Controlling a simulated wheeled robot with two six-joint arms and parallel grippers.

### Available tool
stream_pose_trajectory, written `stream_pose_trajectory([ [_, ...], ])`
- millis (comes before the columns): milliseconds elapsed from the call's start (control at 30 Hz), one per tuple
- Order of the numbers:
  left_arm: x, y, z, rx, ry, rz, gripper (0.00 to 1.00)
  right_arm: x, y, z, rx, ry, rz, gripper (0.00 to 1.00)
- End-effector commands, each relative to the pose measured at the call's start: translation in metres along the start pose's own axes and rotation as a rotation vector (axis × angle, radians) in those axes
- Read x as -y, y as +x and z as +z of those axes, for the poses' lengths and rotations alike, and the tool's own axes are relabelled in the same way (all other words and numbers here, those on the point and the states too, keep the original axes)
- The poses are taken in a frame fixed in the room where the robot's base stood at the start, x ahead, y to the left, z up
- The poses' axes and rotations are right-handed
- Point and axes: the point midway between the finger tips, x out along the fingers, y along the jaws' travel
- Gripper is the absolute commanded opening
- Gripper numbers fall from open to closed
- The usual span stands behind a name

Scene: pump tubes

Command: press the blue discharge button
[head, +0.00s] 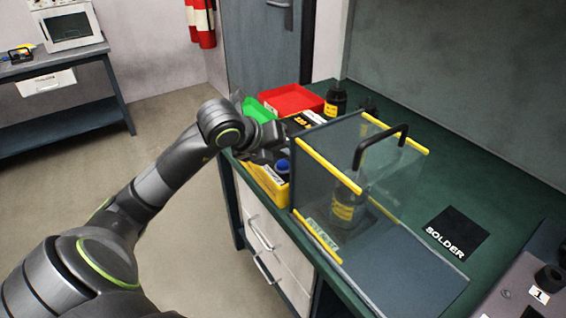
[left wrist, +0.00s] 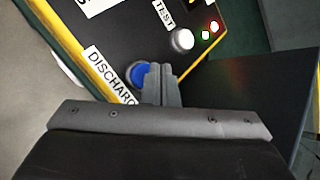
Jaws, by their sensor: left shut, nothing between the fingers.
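The blue discharge button (left wrist: 139,74) sits on a dark panel (left wrist: 130,25) with a yellow edge, beside a white label reading "DISCHARG", its end hidden. In the head view the blue button (head: 283,165) shows at the front of the yellow-sided box (head: 274,190) on the bench. My left gripper (head: 277,142) is shut and empty, just above and behind the button in that view. In the left wrist view its fingertips (left wrist: 161,70) lie right beside the button and overlap its edge. I cannot tell whether they touch it. My right gripper is not in view.
A white button (left wrist: 183,39) by a "TEST" label and small red and green lamps are near the fingertips. A clear guard with a black handle (head: 381,140) stands right of the box, a bottle (head: 346,207) behind its panel. Red (head: 291,99) and green bins stand behind.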

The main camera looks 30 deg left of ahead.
Motion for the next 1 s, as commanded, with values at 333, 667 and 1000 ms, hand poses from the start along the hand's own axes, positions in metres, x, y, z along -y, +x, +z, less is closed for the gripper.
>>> stream_pose_trajectory([
  [333, 0.000, 0.000, 0.000, 0.000, 0.000, 0.000, 0.00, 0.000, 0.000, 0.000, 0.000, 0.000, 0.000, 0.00],
  [667, -0.005, 0.006, -0.005, 0.000, 0.000, 0.000, 0.00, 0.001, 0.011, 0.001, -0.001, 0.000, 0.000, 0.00],
  [1000, -0.004, 0.006, -0.004, 0.000, 0.000, 0.000, 0.00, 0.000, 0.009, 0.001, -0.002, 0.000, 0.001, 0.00],
])
